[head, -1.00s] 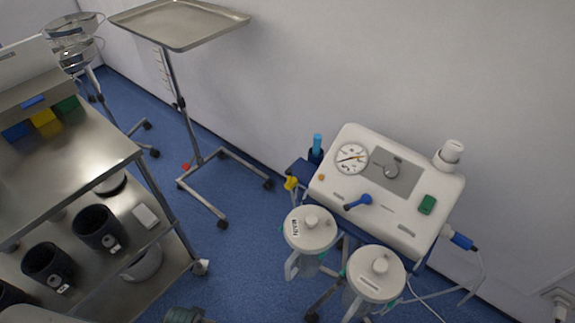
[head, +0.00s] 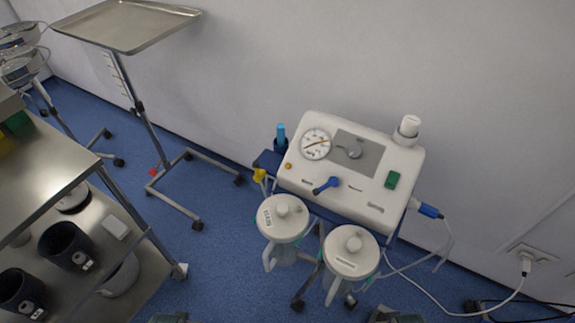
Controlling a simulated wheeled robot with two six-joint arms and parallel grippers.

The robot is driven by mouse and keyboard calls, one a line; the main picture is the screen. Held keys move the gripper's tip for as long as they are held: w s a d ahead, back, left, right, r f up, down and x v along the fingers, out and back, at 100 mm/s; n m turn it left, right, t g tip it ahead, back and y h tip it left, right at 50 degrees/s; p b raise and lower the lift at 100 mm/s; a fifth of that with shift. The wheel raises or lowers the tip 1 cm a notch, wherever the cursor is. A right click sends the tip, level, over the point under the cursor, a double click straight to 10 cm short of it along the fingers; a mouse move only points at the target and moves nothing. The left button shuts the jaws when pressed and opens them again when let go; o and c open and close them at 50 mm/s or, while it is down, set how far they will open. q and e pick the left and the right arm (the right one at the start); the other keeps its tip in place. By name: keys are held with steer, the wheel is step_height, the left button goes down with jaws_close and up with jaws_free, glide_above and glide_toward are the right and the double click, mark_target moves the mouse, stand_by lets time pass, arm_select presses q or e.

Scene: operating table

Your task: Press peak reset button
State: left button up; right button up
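The white suction machine (head: 349,175) stands against the wall at centre right. No label reading peak reset is legible, so I cannot tell which control bears that name. Only small grey-green parts, probably of my arms, show at the bottom edge. Neither gripper's fingers can be seen, and nothing touches the machine.
Two lidded canisters (head: 283,218) (head: 350,252) hang in front of the machine. A steel cart (head: 60,160) stands at left and a tray stand (head: 128,28) behind it. A white cable (head: 450,312) runs to a wall socket (head: 533,254). Blue floor (head: 205,255) is clear between cart and machine.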

arm_select(q)
jaws_close()
stand_by(1.4)
